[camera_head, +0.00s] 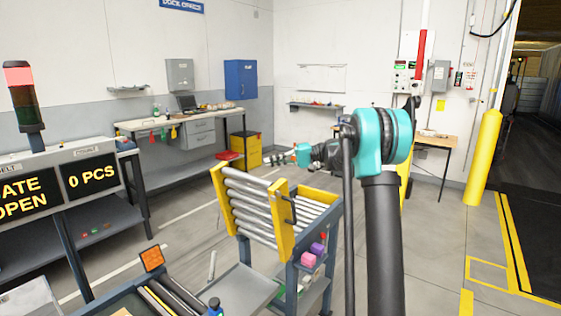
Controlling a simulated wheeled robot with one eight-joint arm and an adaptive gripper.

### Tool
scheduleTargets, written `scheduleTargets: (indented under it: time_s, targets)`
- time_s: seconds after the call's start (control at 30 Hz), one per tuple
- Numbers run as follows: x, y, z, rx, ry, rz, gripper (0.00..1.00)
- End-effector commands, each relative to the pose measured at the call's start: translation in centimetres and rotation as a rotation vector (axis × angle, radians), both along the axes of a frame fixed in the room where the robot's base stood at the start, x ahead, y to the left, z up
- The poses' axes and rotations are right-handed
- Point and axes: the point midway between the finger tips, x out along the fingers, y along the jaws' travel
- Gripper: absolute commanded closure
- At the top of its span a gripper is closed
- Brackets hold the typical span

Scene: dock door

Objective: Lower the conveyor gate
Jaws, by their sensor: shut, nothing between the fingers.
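The conveyor gate (258,213) is a roller section between yellow side rails. It stands raised and tilted up steeply at the near end of a grey-framed roller conveyor (318,208). A dark handle (291,207) sits on its right rail. The sign (60,190) on the left reads "GATE OPEN", its first letter cut off, and "0 PCS". My arm rises at the right and reaches left above and behind the gate in the picture. My gripper (276,159) is small at the arm's end, apart from the gate, shut and empty.
A lower belt section (165,298) lies in front of the gate, with an orange panel (152,258) beside it. Pink and purple blocks (309,259) sit under the conveyor's right side. A workbench (180,120) stands behind. A yellow bollard (484,158) stands right; floor there is clear.

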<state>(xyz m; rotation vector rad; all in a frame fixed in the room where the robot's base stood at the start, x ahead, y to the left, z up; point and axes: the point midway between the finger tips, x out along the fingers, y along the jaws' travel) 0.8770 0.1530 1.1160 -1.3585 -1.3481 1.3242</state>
Motion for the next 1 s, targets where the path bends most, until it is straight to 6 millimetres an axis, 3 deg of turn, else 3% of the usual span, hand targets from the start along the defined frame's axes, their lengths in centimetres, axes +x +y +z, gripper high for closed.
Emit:
scheduleTargets:
  time_s: [0.17, 0.4, 1.0]
  targets:
    - [-0.5, 3.5, -0.5, 0.0, 0.0, 0.003, 1.0]
    - [-2.9, 5.2, -1.1, 0.0, 0.001, 0.001, 1.0]
    - [-3.7, 5.7, -1.2, -0.005, -0.005, 0.0, 1.0]
